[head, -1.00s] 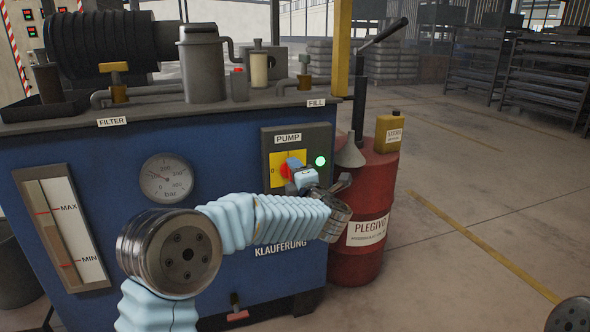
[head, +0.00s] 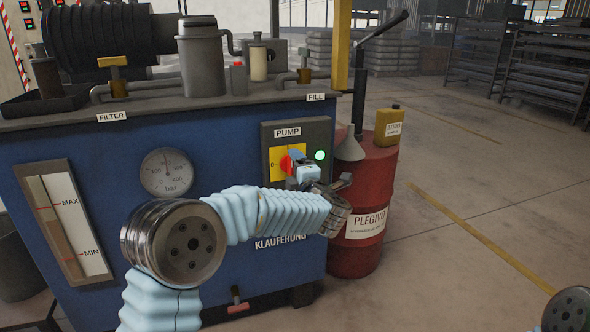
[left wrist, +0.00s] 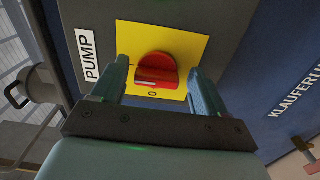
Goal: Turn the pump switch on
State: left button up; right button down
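The pump switch is a red rotary knob (left wrist: 157,70) on a yellow plate (left wrist: 190,45), with a 0 mark below it in the left wrist view. A white line shows on the knob's face, toward its lower left. In the head view the red knob (head: 286,164) is partly covered by my left gripper (head: 296,160). My left gripper (left wrist: 160,85) is open in the left wrist view, one finger on each side of the knob, with visible gaps. Whether the fingertips touch the plate I cannot tell. My right gripper is out of view.
A green lamp (head: 320,155) glows on the grey pump box (head: 318,134). A pressure gauge (head: 167,172) sits left on the blue tank (head: 120,215). A red barrel (head: 365,200) with a yellow canister (head: 388,127) stands close on the right. Open floor lies beyond it.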

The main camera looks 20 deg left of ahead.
pick_arm(q)
jog(key=shift+s, duration=0.1)
jog(key=v, duration=1.3)
jog(key=shift+s+d, duration=0.25)
jog(key=w+f+m+h+p, duration=0.35)
jog(key=f+m+h, duration=0.25)
jog(key=f+m, duration=0.65)
jog(key=s+f+m+g+h+p, duration=0.1)
jog(key=s+f+g+h, duration=0.15)
jog(key=f, duration=0.55)
jog(key=s+f+m+g+h+p, duration=0.1)
jog(key=s+f+m+g+h, duration=0.15)
jog(key=f, duration=0.45)
jog(key=s+f+m+g+h+p, duration=0.1)
jog(key=s+f+m+g, duration=0.1)
jog(key=s, duration=0.6)
jog(key=s+f+m+g+h+p, duration=0.1)
jog(key=s+f+g, duration=0.3)
jog(key=s, duration=0.5)
jog(key=s+f+m+g+h+p, duration=0.1)
jog(key=s+f+m+g, duration=0.2)
jog(key=s+f, duration=0.3)
jog(key=shift+s+d+f+m+p, duration=0.1)
jog(key=shift+s+f+m+p, duration=0.1)
jog(key=shift+s, duration=0.5)
jog(key=shift+s+f+m+p, duration=0.15)
jog(key=shift+s+m, duration=0.05)
jog(key=shift+s, duration=0.55)
